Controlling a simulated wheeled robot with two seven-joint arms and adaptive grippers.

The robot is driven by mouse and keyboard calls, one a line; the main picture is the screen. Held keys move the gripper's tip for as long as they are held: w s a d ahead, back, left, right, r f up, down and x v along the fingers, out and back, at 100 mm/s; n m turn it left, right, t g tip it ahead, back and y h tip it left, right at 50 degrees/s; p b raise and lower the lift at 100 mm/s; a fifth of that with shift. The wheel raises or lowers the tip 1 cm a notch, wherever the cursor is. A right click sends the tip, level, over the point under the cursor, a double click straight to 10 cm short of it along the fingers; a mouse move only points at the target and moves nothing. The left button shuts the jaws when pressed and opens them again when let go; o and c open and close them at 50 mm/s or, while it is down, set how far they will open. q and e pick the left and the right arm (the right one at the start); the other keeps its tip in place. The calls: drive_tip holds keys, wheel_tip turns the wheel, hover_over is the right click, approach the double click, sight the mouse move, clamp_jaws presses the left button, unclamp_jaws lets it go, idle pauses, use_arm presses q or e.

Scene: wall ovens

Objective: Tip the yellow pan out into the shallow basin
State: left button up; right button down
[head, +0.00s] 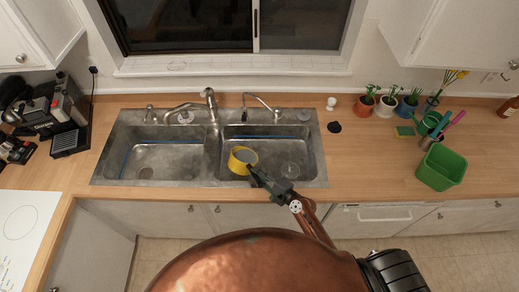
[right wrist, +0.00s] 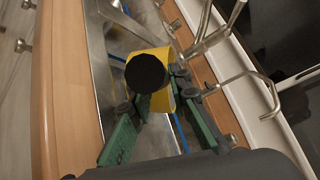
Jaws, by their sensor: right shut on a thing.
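The yellow pan (head: 234,164) is over the right basin of the metal double sink, near the divider. It also shows in the right wrist view (right wrist: 160,99), partly covered by a dark round shape (right wrist: 146,72). My right gripper (head: 251,170) reaches in from the lower right and is shut on the pan. Its two green fingers (right wrist: 155,95) frame the pan in the wrist view. The left basin (head: 165,160) is empty and the right basin (head: 290,150) lies under the pan. I cannot tell which is shallower, nor what the pan holds. My left gripper is out of view.
A large faucet (head: 209,98) stands behind the divider, and a thin curved tap (head: 262,101) stands behind the right basin. A green tub (head: 441,168) and potted plants (head: 387,104) are on the right counter. A coffee machine (head: 68,112) stands at the left.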

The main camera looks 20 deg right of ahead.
drive_tip(key=shift+w+d+r+m, duration=0.3)
drive_tip(key=shift+w+d+r, duration=0.05)
drive_tip(key=shift+d+r, duration=0.15)
drive_tip(key=shift+w+d+r+m, duration=0.35)
drive_tip(key=shift+d+m, duration=0.05)
drive_tip(key=shift+d, duration=0.1)
drive_tip(key=shift+w+d+r+m+g+y+p, duration=0.15)
drive_tip(key=shift+w+d+r+m+y, duration=0.15)
drive_tip(key=shift+d+r+m, duration=0.3)
drive_tip(key=shift+w+d+r+m+g+y+p, duration=0.1)
drive_tip(key=shift+w+d+r+m+y+p, duration=0.1)
drive_tip(key=shift+w+d+r+m, duration=0.35)
drive_tip(key=shift+w+d+r+m+g+y+p, duration=0.1)
drive_tip(key=shift+w+d+r+m+y+p, duration=0.1)
drive_tip(key=shift+d+r+m, duration=0.4)
idle(1.9)
drive_tip(key=shift+w+d+r+m+y, duration=0.2)
drive_tip(key=shift+w+d+m, duration=0.1)
drive_tip(key=shift+d+m, duration=0.3)
drive_tip(key=shift+w+d+r+m+y, duration=0.1)
drive_tip(key=shift+w+d+m+y, duration=0.15)
drive_tip(key=shift+d+m, duration=0.3)
idle(0.6)
